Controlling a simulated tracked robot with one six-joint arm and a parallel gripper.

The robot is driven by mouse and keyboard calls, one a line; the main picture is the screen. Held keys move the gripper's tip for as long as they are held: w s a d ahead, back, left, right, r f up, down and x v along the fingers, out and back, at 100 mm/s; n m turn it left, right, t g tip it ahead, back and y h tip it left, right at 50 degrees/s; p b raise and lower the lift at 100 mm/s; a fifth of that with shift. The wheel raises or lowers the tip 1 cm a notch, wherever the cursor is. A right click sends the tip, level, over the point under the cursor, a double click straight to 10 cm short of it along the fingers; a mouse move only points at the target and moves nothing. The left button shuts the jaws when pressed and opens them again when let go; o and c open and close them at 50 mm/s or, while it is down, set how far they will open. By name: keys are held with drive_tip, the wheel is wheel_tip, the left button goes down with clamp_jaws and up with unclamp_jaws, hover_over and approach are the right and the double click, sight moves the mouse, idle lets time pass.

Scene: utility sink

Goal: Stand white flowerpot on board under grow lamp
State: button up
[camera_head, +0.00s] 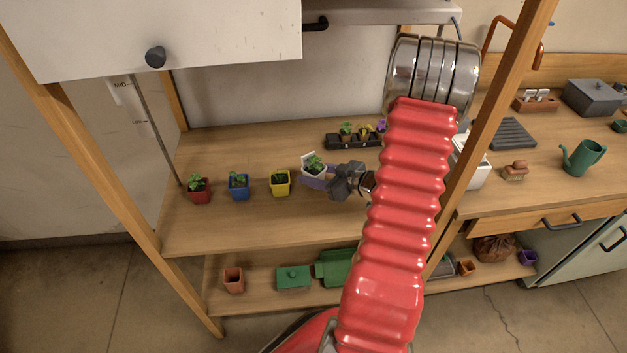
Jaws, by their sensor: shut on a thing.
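The white flowerpot (309,173) holds a small green plant and is tilted. My gripper (317,180) is shut on it from the right, over the wooden board (215,230). I cannot tell whether the pot touches the board. A large white hood with a dark knob, apparently the grow lamp (225,25), hangs over the board's left part. A red pot (200,197), a blue pot (239,193) and a yellow pot (280,188), each with a plant, stand upright in a row left of the white pot.
A black seedling tray (340,142) lies behind the white pot. My arm hides part of the board's right side. A wooden post (497,115) stands right of my arm. Free board lies in front of and behind the row. A green watering can (581,157) stands far right.

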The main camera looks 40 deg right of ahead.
drive_tip(key=shift+f, duration=1.15)
drive_tip(key=shift+f, duration=0.15)
drive_tip(key=o, duration=1.1)
drive_tip(key=shift+s+r, duration=0.15)
drive_tip(key=shift+r, duration=0.05)
drive_tip(key=v, duration=1.1)
drive_tip(key=shift+s+r, duration=0.2)
drive_tip(key=shift+s, duration=0.15)
drive_tip(key=shift+w+d, duration=0.1)
